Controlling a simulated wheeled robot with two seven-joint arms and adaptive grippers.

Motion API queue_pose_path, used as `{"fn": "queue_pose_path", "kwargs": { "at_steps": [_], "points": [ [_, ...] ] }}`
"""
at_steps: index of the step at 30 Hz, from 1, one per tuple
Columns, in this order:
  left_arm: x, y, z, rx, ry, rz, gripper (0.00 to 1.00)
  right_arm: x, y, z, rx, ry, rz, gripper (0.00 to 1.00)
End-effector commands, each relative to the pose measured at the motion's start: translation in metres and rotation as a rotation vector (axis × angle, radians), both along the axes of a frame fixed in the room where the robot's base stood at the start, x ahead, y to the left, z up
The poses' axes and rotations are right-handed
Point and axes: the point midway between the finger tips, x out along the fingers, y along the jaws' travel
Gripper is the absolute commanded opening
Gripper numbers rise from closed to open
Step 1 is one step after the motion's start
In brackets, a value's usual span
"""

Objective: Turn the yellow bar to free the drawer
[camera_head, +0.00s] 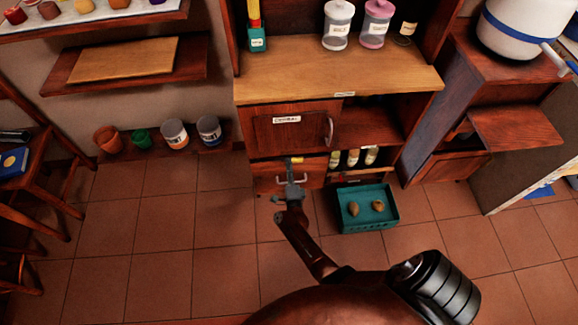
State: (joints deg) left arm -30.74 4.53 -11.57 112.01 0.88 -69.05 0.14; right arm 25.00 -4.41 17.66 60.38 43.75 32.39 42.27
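The yellow bar (297,160) is a small piece at the top edge of the drawer (315,174), just under the labelled cabinet door (282,133). The drawer is low in the wooden cabinet and looks closed. A pale handle (279,181) shows on its front, partly covered by my gripper.
A teal crate (349,222) with two brown round things stands on the floor right of the drawer. Several small bottles (353,157) stand on the low shelf. Pots and cans (174,134) line a low shelf at left.

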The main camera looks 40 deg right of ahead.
Motion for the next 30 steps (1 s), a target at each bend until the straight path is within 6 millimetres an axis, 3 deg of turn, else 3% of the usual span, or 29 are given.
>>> {"fn": "queue_pose_path", "kwargs": {
  "at_steps": [6,14,30],
  "points": [
    [-0.006,0.0,0.0,0.001,0.009,0.002,0.4,0.0,-0.001,0.001,0.0,-0.002,-0.001,0.3],
    [0.001,0.001,-0.001,0.001,0.0,-0.003,0.4,0.0,-0.002,0.002,0.07,-0.045,-0.001,0.3],
    [-0.007,0.0,-0.02,-0.001,0.022,-0.001,0.4,-0.003,-0.007,0.01,0.807,-0.497,-0.002,0.3]
  ]
}}
